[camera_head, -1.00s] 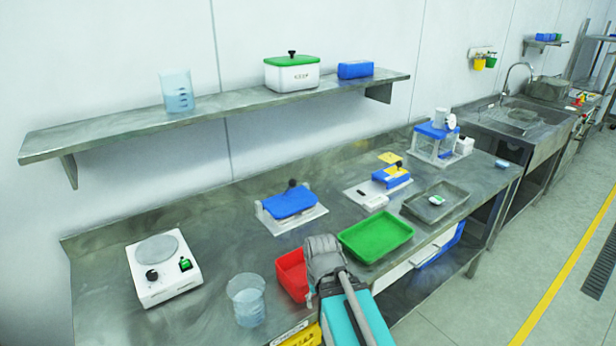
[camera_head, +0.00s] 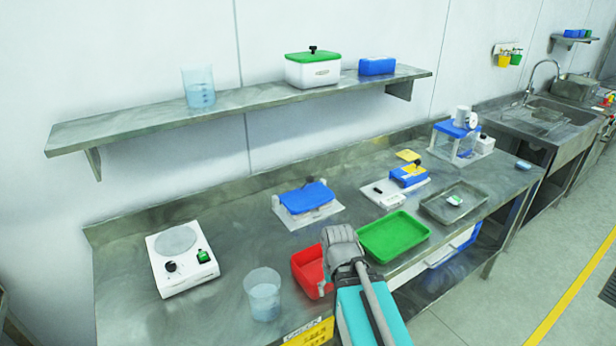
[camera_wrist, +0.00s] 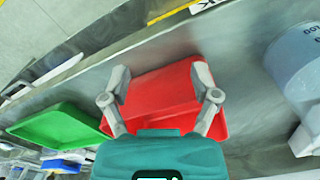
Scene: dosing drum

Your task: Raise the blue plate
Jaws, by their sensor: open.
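The blue plate (camera_head: 307,197) lies on a pale base in the middle of the steel bench, with a dark knob at its back edge. My gripper shows in the wrist view (camera_wrist: 160,88), with its two fingers spread apart over the red tray (camera_wrist: 165,85) and nothing between them. In the head view my arm covers the right part of the red tray (camera_head: 308,270), and the fingertips are hidden. The blue plate is behind the red tray, apart from my gripper.
A green tray (camera_head: 394,237) stands right of my arm. A beaker (camera_head: 263,296) and a hotplate (camera_head: 181,262) stand to the left. A wall shelf (camera_head: 250,103) with a beaker, a green-lidded box and a blue box hangs above. Bare bench lies left of the plate.

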